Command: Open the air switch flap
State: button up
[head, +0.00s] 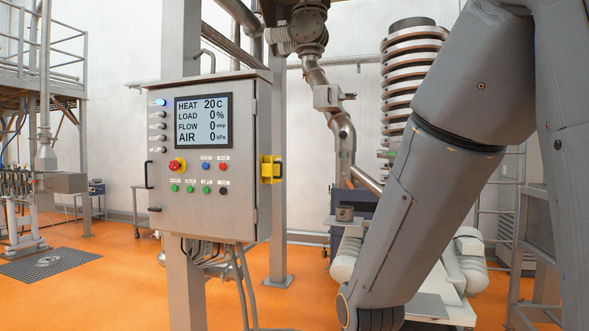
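A steel control cabinet (193,235) stands on a post at the left of the middle, with its front panel facing me. On the panel, the display (203,121) reads HEAT 20 C, LOAD 0 %, FLOW 0, AIR 0 kPa. My grey arm comes down on the right of the cabinet, apart from it in the picture. My gripper is out of view below the frame.
Cables hang below the cabinet. Behind my arm are pipes, a ribbed column (414,70) and white machinery. Orange floor (75,290) is open at left.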

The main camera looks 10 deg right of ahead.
aim_at(271, 172)
jog(key=z, duration=0.4)
jog(key=i, duration=1.2)
jog(key=u, duration=0.1)
